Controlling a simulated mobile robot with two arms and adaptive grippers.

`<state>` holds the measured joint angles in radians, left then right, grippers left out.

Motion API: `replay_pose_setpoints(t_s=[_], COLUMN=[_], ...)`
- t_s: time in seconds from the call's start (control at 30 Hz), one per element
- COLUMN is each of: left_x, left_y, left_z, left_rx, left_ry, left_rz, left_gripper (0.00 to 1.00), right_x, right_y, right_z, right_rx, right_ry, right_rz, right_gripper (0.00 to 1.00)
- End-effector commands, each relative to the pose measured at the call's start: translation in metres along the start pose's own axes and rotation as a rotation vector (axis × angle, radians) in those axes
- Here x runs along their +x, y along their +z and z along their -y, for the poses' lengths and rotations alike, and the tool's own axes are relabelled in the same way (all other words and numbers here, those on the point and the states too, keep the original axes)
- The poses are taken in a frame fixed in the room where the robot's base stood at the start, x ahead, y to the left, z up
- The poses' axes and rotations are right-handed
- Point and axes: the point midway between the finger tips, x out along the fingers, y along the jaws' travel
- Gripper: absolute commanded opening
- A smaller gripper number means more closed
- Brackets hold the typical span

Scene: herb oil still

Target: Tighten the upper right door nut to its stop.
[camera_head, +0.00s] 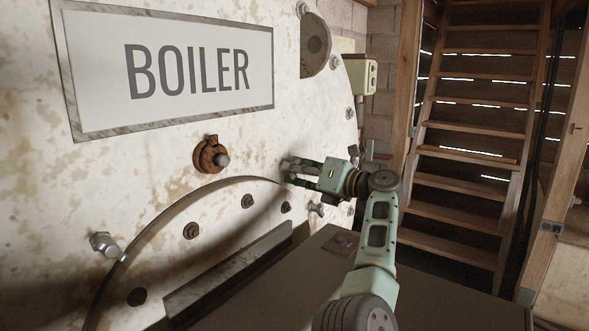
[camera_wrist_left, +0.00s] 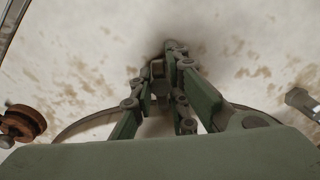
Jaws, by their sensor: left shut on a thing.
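My left gripper (camera_head: 289,171) is at the boiler face, just above the right part of the curved door rim. Its fingers are shut on a small metal piece that I take to be the upper right door nut, mostly hidden by the fingers in the head view. In the left wrist view the fingertips (camera_wrist_left: 165,75) close around a small dark part (camera_wrist_left: 157,68) against the pale plate. How far the nut is turned cannot be seen. The round door (camera_head: 215,215) has bolts and a slanted ledge. My right gripper is not in view.
A metal wing-like fastener (camera_head: 316,208) sits right of and below the gripper, another (camera_head: 107,245) at lower left. A rusty round fitting (camera_head: 210,155) with a stub is left of the gripper. Wooden stairs (camera_head: 470,150) stand behind on the right.

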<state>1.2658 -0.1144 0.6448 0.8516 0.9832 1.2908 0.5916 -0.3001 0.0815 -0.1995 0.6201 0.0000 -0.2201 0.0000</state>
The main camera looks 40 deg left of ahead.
Motion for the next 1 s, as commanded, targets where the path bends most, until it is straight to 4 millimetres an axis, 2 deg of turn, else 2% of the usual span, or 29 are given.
replay_pose_setpoints(t_s=[0.6, 0.63, 0.8, 0.87, 1.0], left_x=[-0.0011, -0.0011, -0.0008, -0.0006, -0.0003], left_y=[0.0035, 0.0035, 0.0022, 0.0018, 0.0010], left_z=[0.0000, 0.0000, 0.0000, 0.0001, 0.0001], left_rx=[0.039, 0.039, 0.039, 0.039, 0.039], left_ry=[-0.003, -0.003, -0.002, -0.002, -0.001], left_rz=[0.009, 0.009, 0.006, 0.005, 0.003], left_gripper=[0.00, 0.16, 0.31, 0.34, 0.34], right_x=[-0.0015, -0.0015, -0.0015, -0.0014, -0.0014], right_y=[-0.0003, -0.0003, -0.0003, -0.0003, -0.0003], right_z=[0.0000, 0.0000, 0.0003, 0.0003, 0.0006], right_rx=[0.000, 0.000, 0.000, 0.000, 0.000], right_ry=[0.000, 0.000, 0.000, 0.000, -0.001], right_rz=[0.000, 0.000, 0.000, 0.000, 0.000], right_gripper=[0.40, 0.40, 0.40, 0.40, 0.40])
